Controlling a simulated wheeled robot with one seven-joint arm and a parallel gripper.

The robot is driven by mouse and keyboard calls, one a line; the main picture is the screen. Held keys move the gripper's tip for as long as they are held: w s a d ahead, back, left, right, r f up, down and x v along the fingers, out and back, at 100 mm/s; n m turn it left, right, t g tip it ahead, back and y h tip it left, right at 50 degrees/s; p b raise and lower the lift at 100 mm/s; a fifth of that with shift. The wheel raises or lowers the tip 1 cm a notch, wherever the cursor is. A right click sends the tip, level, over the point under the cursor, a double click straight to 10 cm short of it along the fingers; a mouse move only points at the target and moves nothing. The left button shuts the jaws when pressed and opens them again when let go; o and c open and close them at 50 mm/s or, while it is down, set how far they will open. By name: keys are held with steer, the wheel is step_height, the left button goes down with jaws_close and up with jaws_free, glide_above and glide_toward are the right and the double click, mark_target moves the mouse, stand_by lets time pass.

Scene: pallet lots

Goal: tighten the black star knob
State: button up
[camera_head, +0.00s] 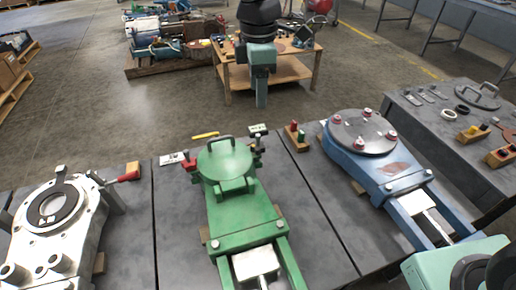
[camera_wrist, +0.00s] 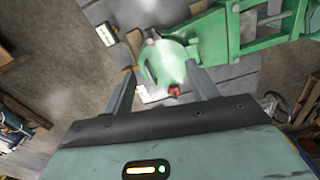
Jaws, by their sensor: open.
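A green valve-like housing (camera_head: 235,205) with a round handled lid (camera_head: 222,158) lies on the grey bench. A small dark fitting (camera_head: 258,142) stands at the lid's right edge, beside a label card. It may be the black star knob, but its star shape is too small to make out. My gripper (camera_head: 262,104) hangs beyond the housing, pointing down. In the wrist view my gripper (camera_wrist: 160,88) is open and empty, and its fingers appear either side of the green lid (camera_wrist: 172,62) without visibly touching it. The knob is not clear there.
A red-handled clamp (camera_head: 188,164) sits at the lid's left. A silver housing (camera_head: 62,220) is at left, a blue housing (camera_head: 375,160) at right.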

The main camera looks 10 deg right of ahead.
steer(key=w+f, duration=0.1)
steer(key=w, duration=0.1)
steer(key=b, duration=0.2)
glide_toward(258, 145)
steer(key=shift+n, duration=0.4)
steer(key=f, duration=0.9)
steer(key=shift+w, duration=0.25)
steer(key=c, duration=1)
